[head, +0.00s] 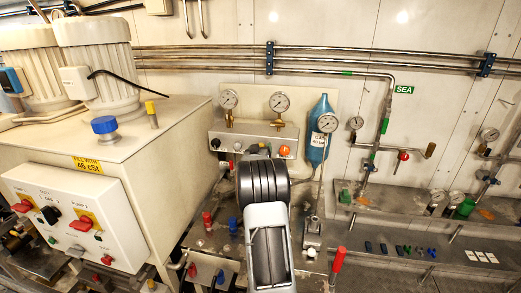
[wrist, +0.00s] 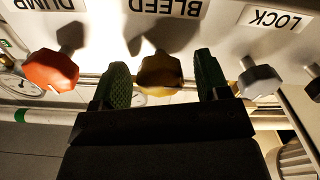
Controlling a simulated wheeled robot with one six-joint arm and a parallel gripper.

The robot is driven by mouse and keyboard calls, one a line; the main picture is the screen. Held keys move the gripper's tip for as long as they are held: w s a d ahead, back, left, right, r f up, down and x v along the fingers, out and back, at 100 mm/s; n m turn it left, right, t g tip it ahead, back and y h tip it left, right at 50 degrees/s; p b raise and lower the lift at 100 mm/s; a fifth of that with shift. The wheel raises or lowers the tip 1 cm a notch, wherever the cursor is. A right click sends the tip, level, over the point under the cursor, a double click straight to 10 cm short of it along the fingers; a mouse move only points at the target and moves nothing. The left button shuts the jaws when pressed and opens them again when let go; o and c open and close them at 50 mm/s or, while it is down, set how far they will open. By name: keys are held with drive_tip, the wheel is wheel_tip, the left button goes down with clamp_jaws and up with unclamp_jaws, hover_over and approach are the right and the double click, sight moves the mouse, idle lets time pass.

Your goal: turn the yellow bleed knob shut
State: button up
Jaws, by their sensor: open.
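The yellow bleed knob (wrist: 160,74) shows in the wrist view on a light panel (wrist: 222,38), below the upside-down BLEED label. My gripper (wrist: 161,63) is open, with one green-padded finger on each side of the knob. A gap shows between the knob and each finger; I see no clear contact.
In the wrist view an orange-red knob (wrist: 52,70) under DUMP lies left of my fingers. A grey knob (wrist: 260,80) under LOCK lies close to the right finger. In the head view, gauges (head: 279,102) stand above the panel and a blue bottle (head: 319,140) stands right of it.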

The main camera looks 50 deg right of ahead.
drive_tip(key=shift+c, duration=0.3)
drive_tip(key=c, duration=0.9)
drive_tip(key=shift+f, duration=0.1)
drive_tip(key=shift+b, duration=0.45)
drive_tip(key=shift+o, duration=0.2)
drive_tip(key=m+b, duration=0.2)
drive_tip(key=b, duration=0.1)
drive_tip(key=shift+f, duration=0.25)
drive_tip(key=m+b, duration=0.5)
drive_tip(key=b, duration=0.1)
drive_tip(key=shift+r+m, duration=0.1)
drive_tip(key=shift+m, duration=0.2)
drive_tip(key=m+b, duration=0.4)
drive_tip(key=m, duration=0.1)
drive_tip(key=shift+r, duration=0.1)
drive_tip(key=shift+r+m+b, duration=0.15)
drive_tip(key=shift+m+b, duration=1.15)
drive_tip(key=shift+m, duration=1.4)
